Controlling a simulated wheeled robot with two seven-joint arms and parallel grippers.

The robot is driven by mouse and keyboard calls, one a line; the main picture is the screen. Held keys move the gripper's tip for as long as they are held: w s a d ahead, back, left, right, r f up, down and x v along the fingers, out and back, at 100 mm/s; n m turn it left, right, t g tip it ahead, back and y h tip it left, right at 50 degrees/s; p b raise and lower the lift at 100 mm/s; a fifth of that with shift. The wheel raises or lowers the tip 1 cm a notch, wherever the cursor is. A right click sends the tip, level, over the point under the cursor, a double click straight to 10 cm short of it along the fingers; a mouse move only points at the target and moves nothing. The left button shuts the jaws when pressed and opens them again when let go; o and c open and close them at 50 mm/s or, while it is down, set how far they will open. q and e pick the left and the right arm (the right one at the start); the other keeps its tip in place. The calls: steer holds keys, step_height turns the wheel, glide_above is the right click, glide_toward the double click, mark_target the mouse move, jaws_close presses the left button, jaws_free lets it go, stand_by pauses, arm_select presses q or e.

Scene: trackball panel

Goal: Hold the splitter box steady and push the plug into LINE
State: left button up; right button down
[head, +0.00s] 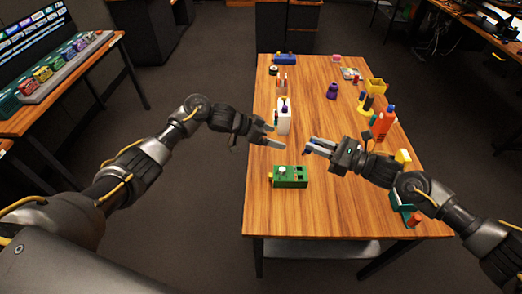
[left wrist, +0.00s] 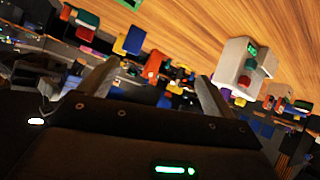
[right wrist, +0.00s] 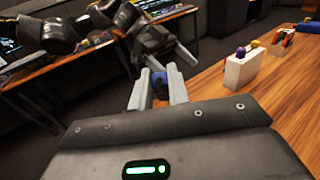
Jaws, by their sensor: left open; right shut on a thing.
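A green box (head: 290,177), the likely splitter box, sits near the front left of the wooden table; it has a white knob, dark openings and a yellow part on its left side. Labels are too small to read, so I cannot pick out LINE. My right gripper (head: 308,147) is shut on a small blue piece, probably the plug, above the table behind the green box's right side. That blue piece (right wrist: 175,78) shows between the fingers in the right wrist view. My left gripper (head: 272,134) is open and empty, behind and left of the green box, apart from it.
A white box (head: 284,117) with coloured knobs stands just beyond my left gripper. It also shows in the left wrist view (left wrist: 234,65). An orange device (head: 381,125), a yellow bin (head: 376,86) and small items line the right side. The front table strip is clear.

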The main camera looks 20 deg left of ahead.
mark_target(290, 176)
steer(key=shift+a, duration=0.1)
arm_select(q)
steer(key=s+a+m+g+y, duration=0.2)
steer(key=s+m+g+y, duration=0.3)
steer(key=s, duration=0.3)
steer(key=shift+t+y, duration=0.4)
steer(key=shift+t, duration=0.1)
steer(key=x, duration=1.1)
steer(key=shift+d+f, duration=0.15)
steer(key=shift+d, duration=0.2)
steer(key=shift+c, duration=0.4)
